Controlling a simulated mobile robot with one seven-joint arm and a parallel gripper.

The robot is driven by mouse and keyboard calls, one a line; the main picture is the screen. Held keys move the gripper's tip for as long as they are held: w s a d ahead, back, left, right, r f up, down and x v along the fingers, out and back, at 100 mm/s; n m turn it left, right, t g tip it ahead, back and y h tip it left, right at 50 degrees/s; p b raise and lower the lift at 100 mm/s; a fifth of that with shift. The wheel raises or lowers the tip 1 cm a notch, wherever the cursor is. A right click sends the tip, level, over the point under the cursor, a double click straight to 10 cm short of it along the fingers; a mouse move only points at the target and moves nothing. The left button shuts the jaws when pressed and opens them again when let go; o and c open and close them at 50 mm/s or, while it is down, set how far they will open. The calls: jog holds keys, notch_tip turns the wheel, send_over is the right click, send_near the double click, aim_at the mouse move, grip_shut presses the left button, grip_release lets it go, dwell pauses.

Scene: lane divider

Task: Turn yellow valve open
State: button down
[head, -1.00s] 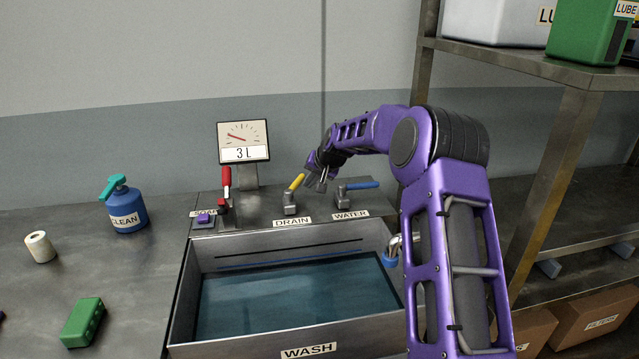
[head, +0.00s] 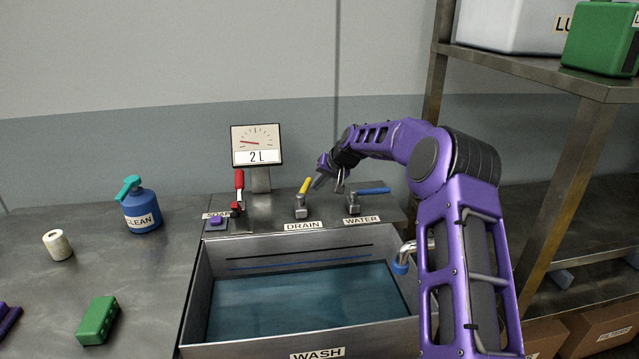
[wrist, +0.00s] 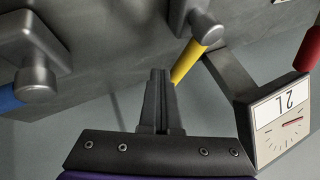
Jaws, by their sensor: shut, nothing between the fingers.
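The yellow valve handle (head: 305,186) sits on a grey valve body (head: 300,207) behind the DRAIN label (head: 303,226). The handle is tilted up and away from the basin. In the wrist view the yellow handle (wrist: 188,62) is just right of my gripper (wrist: 158,75). My gripper is shut and empty, its fingers together beside the handle. I cannot tell whether they touch it. In the head view my gripper (head: 328,182) is just right of the handle. The gauge (head: 257,146) reads 2 L.
The blue WATER handle (head: 373,191) is to the right and the red SOAP handle (head: 239,184) to the left. The WASH basin (head: 195,290) in front holds water (head: 310,300). A blue bottle (head: 141,212) stands left. A metal shelf (head: 540,66) stands right.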

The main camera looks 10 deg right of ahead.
jog(key=shift+w+a+n+y+p, duration=0.3)
jog(key=shift+a+n, duration=0.1)
jog(key=shift+n, duration=0.1)
jog(key=shift+w+a, duration=0.4)
jog(key=shift+a, duration=0.1)
jog(key=shift+w+a, duration=0.1)
jog(key=shift+a, duration=0.05)
